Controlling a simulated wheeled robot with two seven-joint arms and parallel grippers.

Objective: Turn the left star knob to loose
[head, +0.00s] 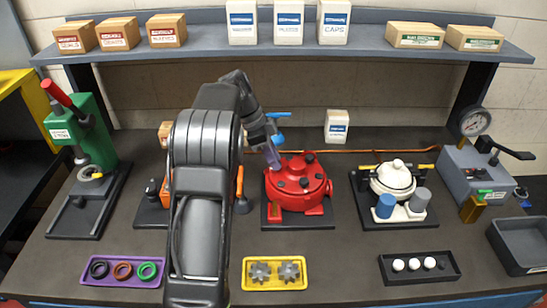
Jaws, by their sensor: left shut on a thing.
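The red round housing (296,196) stands on a black base plate in the middle of the bench. Small dark knobs sit on its top, one of them at the back (309,157). My left gripper (273,158) comes down over the housing's back left edge, fingers pointing down. It is shut on the left star knob there, which its fingers mostly hide. I cannot tell how far the knob is turned. My right gripper is not in view.
A blue-handled part (278,115) shows behind my wrist. A white-topped unit (393,178) stands to the right, a green press (82,135) at far left. A yellow tray (275,286) with grey gears lies in front. My left arm hides part of an orange-handled unit.

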